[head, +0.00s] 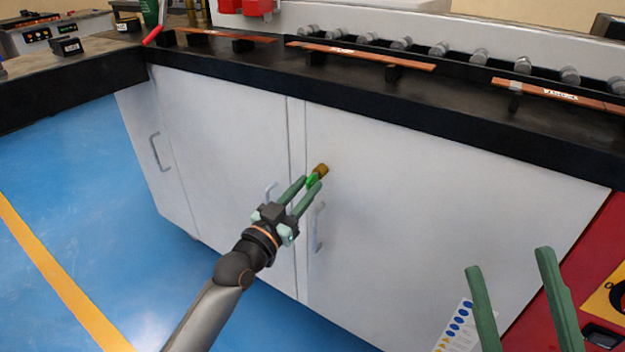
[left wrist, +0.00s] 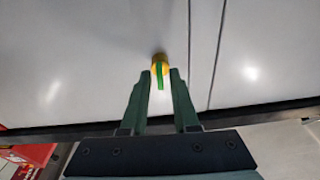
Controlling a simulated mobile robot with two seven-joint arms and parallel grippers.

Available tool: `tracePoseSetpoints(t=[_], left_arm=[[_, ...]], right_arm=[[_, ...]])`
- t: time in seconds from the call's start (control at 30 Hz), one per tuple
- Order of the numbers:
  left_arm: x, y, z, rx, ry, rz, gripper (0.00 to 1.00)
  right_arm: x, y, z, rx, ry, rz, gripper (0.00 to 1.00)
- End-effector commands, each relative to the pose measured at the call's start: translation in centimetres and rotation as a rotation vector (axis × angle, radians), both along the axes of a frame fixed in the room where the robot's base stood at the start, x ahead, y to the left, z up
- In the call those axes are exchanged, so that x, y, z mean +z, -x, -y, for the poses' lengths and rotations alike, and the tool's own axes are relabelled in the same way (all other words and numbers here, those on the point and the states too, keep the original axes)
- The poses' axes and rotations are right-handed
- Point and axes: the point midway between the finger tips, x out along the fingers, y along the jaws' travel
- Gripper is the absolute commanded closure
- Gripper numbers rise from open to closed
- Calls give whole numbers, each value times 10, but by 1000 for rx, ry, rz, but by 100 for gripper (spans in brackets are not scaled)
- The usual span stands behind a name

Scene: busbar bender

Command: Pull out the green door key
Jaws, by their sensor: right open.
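The green door key (head: 312,181) sits in a brass lock (head: 321,169) on the white cabinet door. My left gripper (head: 311,184) is at the key, its two green fingers on either side of it. In the left wrist view the key (left wrist: 160,77) stands between the fingertips (left wrist: 160,73), with a narrow gap on each side, in front of the yellow lock (left wrist: 160,61). The left gripper looks open around the key. My right gripper (head: 510,260) is open and empty at the lower right, away from the key.
Grey door handles (head: 318,228) stick out below the lock, close to my left gripper. The black worktop edge (head: 400,105) overhangs the doors and carries copper bars (head: 360,56). A red panel (head: 590,285) stands at the right. Blue floor (head: 90,220) is clear at the left.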

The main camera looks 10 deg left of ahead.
Motion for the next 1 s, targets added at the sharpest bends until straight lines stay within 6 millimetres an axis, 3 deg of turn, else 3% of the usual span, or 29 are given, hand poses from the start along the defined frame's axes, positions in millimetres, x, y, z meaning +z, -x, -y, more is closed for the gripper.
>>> tracePoseSetpoints(t=[0.9, 1.0], left_arm=[[0, -5, 1, 0, 1, 0, 71], [0, -5, 1, 0, 0, 0, 80]], right_arm=[[5, 0, 0, -2, 0, 1, 33], [5, 0, 0, -2, 0, 1, 33]])
